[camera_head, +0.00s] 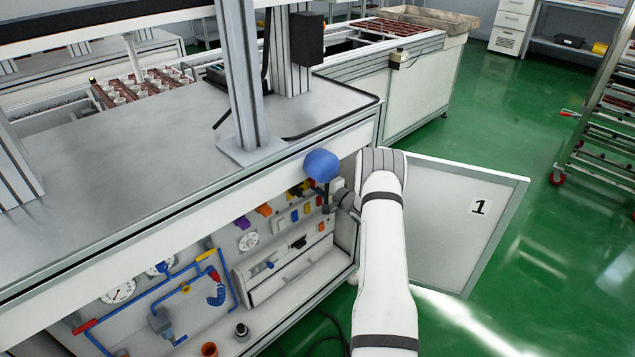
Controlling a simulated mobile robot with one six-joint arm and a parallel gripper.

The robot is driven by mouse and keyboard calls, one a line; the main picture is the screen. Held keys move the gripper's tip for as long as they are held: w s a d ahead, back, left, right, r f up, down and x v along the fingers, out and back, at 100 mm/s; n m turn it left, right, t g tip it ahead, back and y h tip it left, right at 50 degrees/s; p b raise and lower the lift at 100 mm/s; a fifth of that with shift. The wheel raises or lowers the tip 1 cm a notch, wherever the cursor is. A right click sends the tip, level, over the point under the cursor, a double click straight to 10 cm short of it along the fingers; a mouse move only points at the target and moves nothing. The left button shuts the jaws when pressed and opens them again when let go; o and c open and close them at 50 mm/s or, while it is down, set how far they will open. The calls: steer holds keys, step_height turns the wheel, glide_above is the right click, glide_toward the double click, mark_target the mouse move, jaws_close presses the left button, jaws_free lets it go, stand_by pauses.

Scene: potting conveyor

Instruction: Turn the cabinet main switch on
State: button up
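The open cabinet (200,262) under the grey worktop holds gauges, blue pipes and electrical parts. My white arm comes in from the lower right, and its blue-capped wrist is at the cabinet's upper right. My gripper (328,206) is a small dark shape below that wrist, close in front of the electrical parts at the cabinet's right end. Its fingers are too small and dark to tell open from shut. A small yellow and dark part (296,189) is just left of my gripper. I cannot tell for sure which part is the main switch; my wrist and gripper hide some of that area.
The cabinet door (448,225), marked 1, stands open to the right, behind my arm. The worktop edge (200,205) overhangs the opening. An orange cup-like part (209,349) is at the cabinet bottom. Green floor is clear at right, before a wheeled rack (600,140).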

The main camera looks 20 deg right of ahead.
steer(key=o, duration=0.7)
steer(key=shift+p+v, duration=0.75)
steer(key=shift+v, duration=3.2)
